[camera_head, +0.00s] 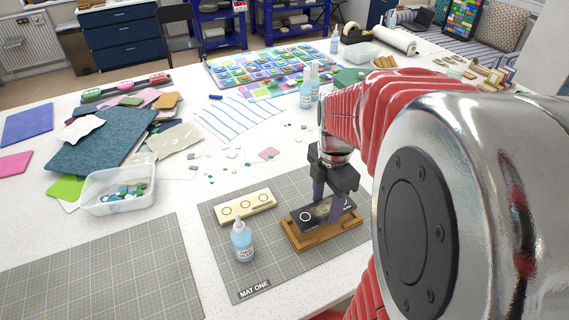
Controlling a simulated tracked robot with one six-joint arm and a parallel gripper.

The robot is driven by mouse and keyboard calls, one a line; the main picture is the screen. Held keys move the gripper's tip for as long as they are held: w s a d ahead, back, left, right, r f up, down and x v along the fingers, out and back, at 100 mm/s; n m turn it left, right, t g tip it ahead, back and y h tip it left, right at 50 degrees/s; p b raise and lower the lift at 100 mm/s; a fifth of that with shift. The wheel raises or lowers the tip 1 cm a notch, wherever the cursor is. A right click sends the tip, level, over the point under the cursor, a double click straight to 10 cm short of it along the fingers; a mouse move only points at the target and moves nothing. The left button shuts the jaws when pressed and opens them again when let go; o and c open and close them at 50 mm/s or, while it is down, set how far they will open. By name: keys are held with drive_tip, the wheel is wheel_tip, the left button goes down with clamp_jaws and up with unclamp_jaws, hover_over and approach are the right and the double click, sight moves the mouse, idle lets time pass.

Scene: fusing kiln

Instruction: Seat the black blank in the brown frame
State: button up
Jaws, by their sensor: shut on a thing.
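The black blank (304,222) is a dark flat piece with a pale ring mark near its left end and a paler patch near my gripper. The brown frame (323,238) is a wooden holder on the grey gridded mat. My gripper (332,205) points down over the frame, its dark purple-grey fingers shut on the black blank. The blank is at the frame, over its opening. I cannot tell whether it lies fully down inside or a little above. The fingers hide part of the blank and the frame's back edge.
A cream blank (246,207) lies on the mat (275,276), left of the frame. A blue bottle (242,243) stands close in front of it. A clear tub of glass pieces (117,203) and stacked sheets (101,137) lie further left. Taller bottles (306,94) stand behind.

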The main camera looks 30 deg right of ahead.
sight(325, 208)
drive_tip(key=shift+f, duration=1.85)
drive_tip(key=o, duration=1.4)
drive_tip(key=shift+f, duration=0.1)
drive_tip(key=shift+c, duration=0.2)
wheel_tip(325, 208, up, 12)
drive_tip(key=shift+a, duration=0.1)
